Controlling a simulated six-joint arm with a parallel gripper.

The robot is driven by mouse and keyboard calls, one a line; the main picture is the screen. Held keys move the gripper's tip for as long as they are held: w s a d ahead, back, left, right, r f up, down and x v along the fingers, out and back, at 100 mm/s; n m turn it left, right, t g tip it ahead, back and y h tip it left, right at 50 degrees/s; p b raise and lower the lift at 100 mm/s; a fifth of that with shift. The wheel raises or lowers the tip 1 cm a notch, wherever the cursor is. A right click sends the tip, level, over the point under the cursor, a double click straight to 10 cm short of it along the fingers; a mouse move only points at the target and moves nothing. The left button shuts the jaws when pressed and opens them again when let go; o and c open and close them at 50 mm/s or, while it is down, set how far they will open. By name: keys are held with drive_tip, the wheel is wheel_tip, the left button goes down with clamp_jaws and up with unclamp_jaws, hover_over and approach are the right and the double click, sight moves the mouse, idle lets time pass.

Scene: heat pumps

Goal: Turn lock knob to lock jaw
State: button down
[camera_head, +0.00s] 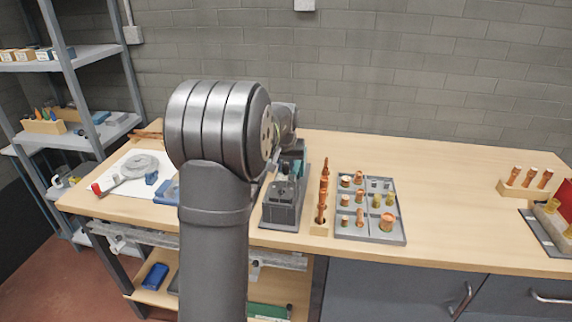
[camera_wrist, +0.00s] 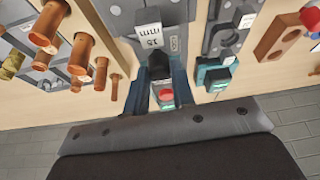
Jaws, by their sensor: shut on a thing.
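A grey and teal tool with a jaw block (camera_head: 283,205) stands on the bench, just right of my arm in the head view. In the wrist view its grey body (camera_wrist: 145,14) carries a white label that seems to read 15 mm. My gripper (camera_wrist: 160,76) has its two dark fingers on either side of a small black part (camera_wrist: 159,66), which looks like the lock knob, and is shut on it. A red spot and a teal part show between the fingers, nearer the palm. The knob's turned angle cannot be told. In the head view my arm hides most of the gripper.
A grey tray (camera_head: 395,238) of copper and brass fittings and a wooden rack (camera_head: 319,230) with copper pieces stand close to the right. A second grey and teal device (camera_wrist: 222,42) sits beside the tool in the wrist view.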

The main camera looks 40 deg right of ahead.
drive_tip(key=shift+m+h, duration=0.4)
drive_tip(key=shift+m, duration=0.6)
drive_tip(key=shift+g, duration=0.3)
drive_tip(key=c, duration=1.2)
unclamp_jaws()
drive_tip(key=shift+a+r, duration=0.1)
drive_tip(key=shift+r, duration=0.05)
drive_tip(key=v, duration=1.7)
drive_tip(key=shift+s+r, duration=0.1)
drive_tip(key=x, duration=1.7)
drive_tip(key=shift+f, duration=0.25)
